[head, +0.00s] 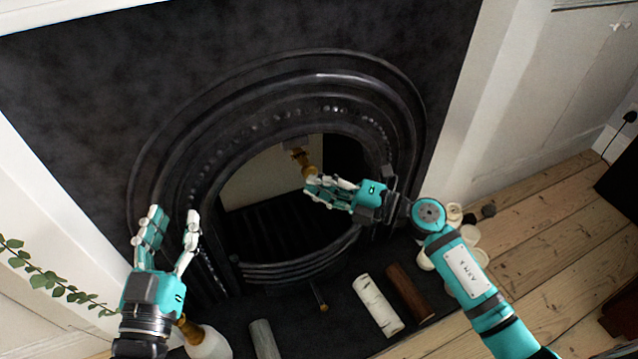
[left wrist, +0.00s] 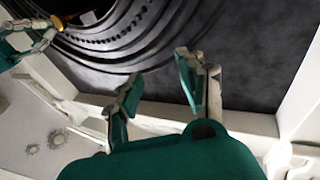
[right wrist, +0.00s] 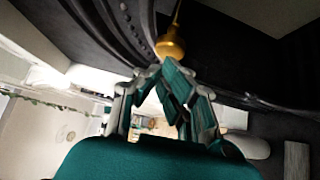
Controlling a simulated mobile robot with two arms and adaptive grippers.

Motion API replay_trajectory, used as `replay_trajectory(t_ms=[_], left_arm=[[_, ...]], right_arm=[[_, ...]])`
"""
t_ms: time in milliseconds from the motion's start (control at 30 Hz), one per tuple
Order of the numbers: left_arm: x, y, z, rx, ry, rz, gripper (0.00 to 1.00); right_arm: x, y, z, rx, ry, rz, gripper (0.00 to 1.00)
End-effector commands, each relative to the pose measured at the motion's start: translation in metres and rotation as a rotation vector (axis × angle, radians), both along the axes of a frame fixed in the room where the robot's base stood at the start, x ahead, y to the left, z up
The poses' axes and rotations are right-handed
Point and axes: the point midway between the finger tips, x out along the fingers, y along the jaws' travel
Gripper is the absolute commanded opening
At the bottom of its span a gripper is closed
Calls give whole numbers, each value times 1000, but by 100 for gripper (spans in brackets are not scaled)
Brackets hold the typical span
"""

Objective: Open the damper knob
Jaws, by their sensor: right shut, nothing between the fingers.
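The damper knob (head: 306,163) is a golden-brown handle hanging in the arched opening of the black fireplace (head: 262,120). In the right wrist view the knob (right wrist: 171,44) is just beyond the fingertips. My right gripper (head: 312,186) is shut and empty, with its fingertips close below the knob; I cannot tell whether they touch it. It also shows in the right wrist view (right wrist: 158,69). My left gripper (head: 173,212) is open and empty in front of the fireplace's left side, away from the knob. It also shows in the left wrist view (left wrist: 157,68).
A birch log (head: 378,305) and a brown log (head: 410,293) lie on the dark hearth. A white vase-like object (head: 208,345) stands below my left gripper. Pale round pieces (head: 474,237) lie behind my right arm. Bare floorboards (head: 535,235) are clear at right.

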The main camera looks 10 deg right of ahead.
Motion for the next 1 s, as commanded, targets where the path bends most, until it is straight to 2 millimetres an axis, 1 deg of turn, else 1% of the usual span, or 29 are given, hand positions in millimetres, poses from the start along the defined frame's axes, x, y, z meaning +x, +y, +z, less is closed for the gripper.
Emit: replay_trajectory(t_ms=[133, 300, 433, 867, 1000], left_arm=[[0, 1, -3, 6, 23, 1, 40], [-1, 5, -28, 42, 166, 11, 40], [-2, 7, -40, 58, 228, 14, 40], [-3, 7, -42, 61, 236, 15, 40], [-3, 8, -46, 67, 260, 16, 40]], right_arm=[[2, 0, 1, 1, 1, 0, 0], [10, 1, 3, 1, -1, 0, 0], [13, 2, 1, 1, -1, -2, 0], [13, 1, 1, 0, -1, -2, 0], [13, -2, 0, 1, 1, 0, 0]])
